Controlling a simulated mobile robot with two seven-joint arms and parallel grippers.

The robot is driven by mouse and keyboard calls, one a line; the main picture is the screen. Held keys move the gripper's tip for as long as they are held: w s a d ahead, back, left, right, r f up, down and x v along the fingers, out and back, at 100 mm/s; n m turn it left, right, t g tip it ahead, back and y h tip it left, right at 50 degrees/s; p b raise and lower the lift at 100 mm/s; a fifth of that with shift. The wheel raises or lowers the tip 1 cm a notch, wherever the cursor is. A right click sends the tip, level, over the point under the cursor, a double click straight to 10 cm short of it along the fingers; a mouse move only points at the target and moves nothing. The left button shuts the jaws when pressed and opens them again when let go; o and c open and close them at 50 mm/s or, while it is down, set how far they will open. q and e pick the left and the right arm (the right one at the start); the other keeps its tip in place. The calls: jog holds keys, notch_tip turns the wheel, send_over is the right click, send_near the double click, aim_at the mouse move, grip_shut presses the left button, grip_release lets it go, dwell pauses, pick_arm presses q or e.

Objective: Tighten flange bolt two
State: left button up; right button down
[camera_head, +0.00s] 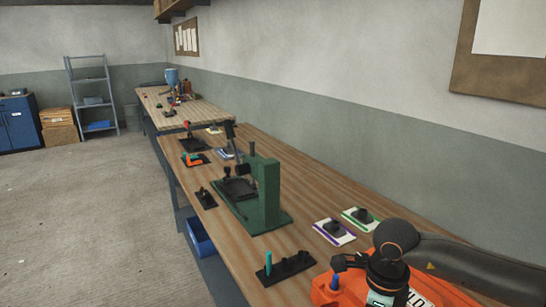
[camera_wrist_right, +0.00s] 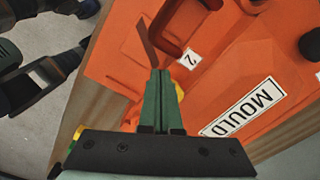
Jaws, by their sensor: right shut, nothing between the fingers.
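The orange mould (camera_head: 328,291) lies at the near right end of the bench, largely covered by my right arm. In the right wrist view the mould (camera_wrist_right: 120,50) fills most of the picture, with a "MOULD" plate and a small white label "2" (camera_wrist_right: 190,58). My right gripper (camera_wrist_right: 160,75) is shut and empty, its green fingers over the mould just left of that label. A yellow part (camera_wrist_right: 179,91) shows partly behind the fingers; I cannot tell whether it is flange bolt two. A thin brown-red bar (camera_wrist_right: 148,45) shows beyond the fingertips.
A black rack (camera_head: 290,267) with a teal-handled tool (camera_head: 268,262) stands left of the mould. A green fixture (camera_head: 268,195) stands mid-bench. Two cards with dark pieces, one purple-edged (camera_head: 322,229) and one green-edged (camera_head: 373,226), lie behind. Bare bench lies between rack and fixture.

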jog(key=shift+d, duration=0.3)
dwell(0.5)
jog(key=shift+w+b, duration=0.15)
jog(key=shift+b, duration=0.25)
jog(key=shift+w+d+b, duration=0.4)
jog(key=shift+w+b, duration=0.35)
jog(key=shift+b, duration=0.15)
jog(key=shift+d, duration=0.1)
jog(key=shift+w+d+b, duration=0.3)
jog(key=shift+w+a, duration=0.2)
jog(key=shift+w, duration=0.05)
notch_tip(320, 180, up, 6)
jog(key=p, duration=0.3)
jog(key=shift+a, duration=0.15)
